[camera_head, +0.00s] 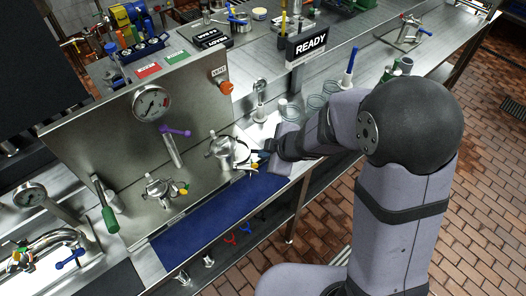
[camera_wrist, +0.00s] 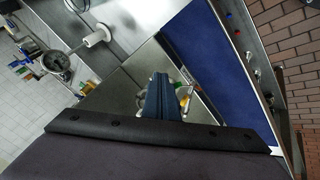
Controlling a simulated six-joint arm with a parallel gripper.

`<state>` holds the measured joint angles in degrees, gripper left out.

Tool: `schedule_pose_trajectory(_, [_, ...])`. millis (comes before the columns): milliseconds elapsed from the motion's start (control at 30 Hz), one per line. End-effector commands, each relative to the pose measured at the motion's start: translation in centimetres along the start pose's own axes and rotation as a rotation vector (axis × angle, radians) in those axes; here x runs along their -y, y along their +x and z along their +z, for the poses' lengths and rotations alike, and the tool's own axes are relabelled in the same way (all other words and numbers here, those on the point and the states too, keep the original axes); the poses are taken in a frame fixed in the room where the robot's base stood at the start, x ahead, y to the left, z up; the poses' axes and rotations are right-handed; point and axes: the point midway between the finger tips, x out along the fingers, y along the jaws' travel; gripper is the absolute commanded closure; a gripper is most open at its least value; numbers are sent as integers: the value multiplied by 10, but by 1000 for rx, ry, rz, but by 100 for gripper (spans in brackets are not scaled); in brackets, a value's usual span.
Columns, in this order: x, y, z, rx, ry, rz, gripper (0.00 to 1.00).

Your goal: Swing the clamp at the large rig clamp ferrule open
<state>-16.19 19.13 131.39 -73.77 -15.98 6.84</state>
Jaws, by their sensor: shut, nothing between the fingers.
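Two shiny metal clamp ferrules stand on the steel rig. One clamp (camera_head: 222,147) is just left of my gripper in the head view, and a smaller-looking clamp (camera_head: 160,188) with a yellow-green part is further left. I cannot read which is named the large rig clamp. My gripper (camera_head: 260,160) is shut and empty, its tip close to the right side of the nearer clamp. In the wrist view my shut fingers (camera_wrist: 163,82) cover most of a clamp with yellow and green parts (camera_wrist: 182,94). Contact and the clamp's latch state cannot be told.
A steel panel with a gauge (camera_head: 151,103) and orange knob (camera_head: 227,88) stands behind. A purple-handled valve (camera_head: 174,131) rises between the clamps. A blue mat (camera_head: 220,218) lies in front. Glass beakers (camera_head: 316,103) and a READY sign (camera_head: 311,48) are at the right.

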Motion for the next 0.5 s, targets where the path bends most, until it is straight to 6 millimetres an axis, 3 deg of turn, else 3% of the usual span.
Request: schedule_pose_trajectory(500, [-48, 8, 20, 1, 3, 0, 100])
